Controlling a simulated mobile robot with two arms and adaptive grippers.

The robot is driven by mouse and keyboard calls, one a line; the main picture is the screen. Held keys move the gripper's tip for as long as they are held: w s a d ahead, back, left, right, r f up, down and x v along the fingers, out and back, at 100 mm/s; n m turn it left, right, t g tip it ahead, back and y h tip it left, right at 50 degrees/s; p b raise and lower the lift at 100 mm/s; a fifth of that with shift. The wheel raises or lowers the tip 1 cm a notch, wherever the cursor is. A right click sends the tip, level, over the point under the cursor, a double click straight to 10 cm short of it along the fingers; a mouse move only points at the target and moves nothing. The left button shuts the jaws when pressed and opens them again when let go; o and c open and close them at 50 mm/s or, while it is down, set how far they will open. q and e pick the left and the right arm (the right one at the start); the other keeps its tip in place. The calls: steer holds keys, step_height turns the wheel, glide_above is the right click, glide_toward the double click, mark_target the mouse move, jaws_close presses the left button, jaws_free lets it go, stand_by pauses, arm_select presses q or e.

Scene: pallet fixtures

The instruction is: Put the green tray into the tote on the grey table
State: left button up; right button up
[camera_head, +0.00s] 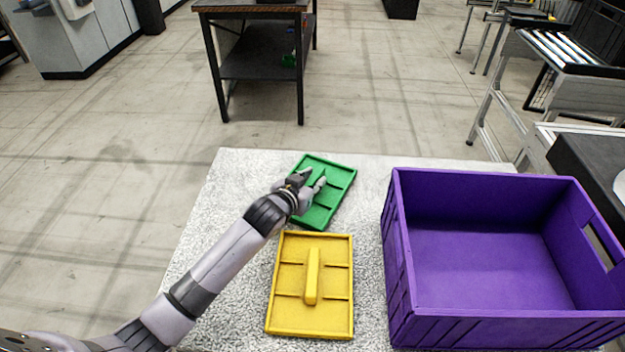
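The green tray (340,178) lies on the far part of the grey table (235,190), turned slightly. My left gripper (312,177) is over the green tray's middle, with its two fingers apart. The gripper covers part of the tray, and I cannot tell whether a raised handle lies between the fingers. The purple tote (485,262) stands on the right part of the table. It is open at the top and its visible inside is empty. My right gripper is not in view.
A yellow tray (288,285) with a raised middle handle lies nearer than the green tray, left of the tote. A strip of bare table separates the trays from the tote. A dark workbench (258,65) stands beyond, and roller conveyors (570,48) stand at the far right.

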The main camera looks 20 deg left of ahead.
arm_select(q)
steer(key=shift+o, duration=1.2)
